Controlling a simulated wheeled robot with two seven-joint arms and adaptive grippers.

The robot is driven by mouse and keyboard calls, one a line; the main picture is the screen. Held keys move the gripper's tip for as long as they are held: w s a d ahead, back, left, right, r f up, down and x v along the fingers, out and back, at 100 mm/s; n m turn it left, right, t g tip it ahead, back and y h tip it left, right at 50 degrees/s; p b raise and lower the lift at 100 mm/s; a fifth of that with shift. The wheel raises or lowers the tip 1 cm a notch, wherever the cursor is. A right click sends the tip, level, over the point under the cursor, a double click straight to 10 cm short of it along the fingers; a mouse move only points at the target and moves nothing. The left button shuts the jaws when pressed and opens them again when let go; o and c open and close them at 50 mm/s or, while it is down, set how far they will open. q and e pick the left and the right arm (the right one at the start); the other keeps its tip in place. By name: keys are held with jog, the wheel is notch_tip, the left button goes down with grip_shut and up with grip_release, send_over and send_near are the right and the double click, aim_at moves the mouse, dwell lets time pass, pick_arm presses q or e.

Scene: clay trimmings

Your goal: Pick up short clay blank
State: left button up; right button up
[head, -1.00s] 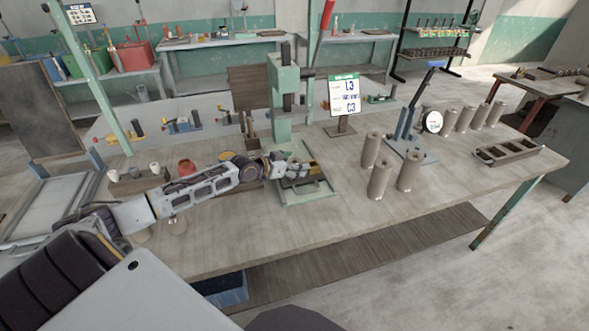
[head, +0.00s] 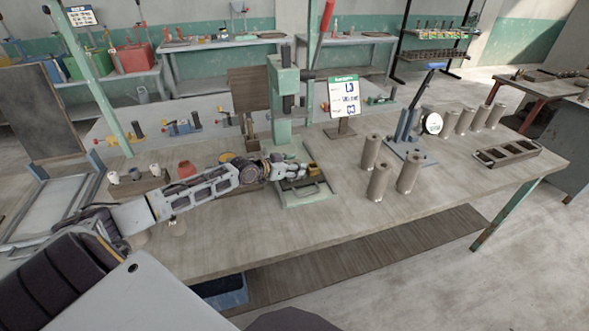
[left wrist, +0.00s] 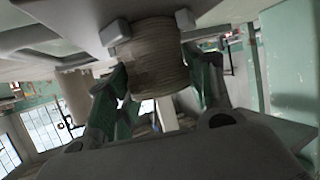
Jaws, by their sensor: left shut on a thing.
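The clay blank (left wrist: 152,55), a short grey-brown cylinder with fine ridges, is between the pads of my left gripper (left wrist: 150,27) in the left wrist view. The gripper is shut on it from both sides. In the head view my left gripper (head: 285,168) is at the green press, over the front of its base (head: 306,197). The blank cannot be made out clearly there, because the gripper and fixture crowd together. My right gripper is not in view.
The green press column (head: 282,100) stands just behind the gripper. Taller clay cylinders (head: 378,182) stand to the right, near a dial gauge stand (head: 408,132) and a slotted tray (head: 508,152). A sign (head: 344,97) stands behind. The table's front middle is clear.

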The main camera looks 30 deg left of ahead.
pick_arm(q)
jog(key=shift+r, duration=0.55)
notch_tip(320, 180, up, 8)
jog(key=shift+f, duration=0.2)
jog(key=shift+r, duration=0.7)
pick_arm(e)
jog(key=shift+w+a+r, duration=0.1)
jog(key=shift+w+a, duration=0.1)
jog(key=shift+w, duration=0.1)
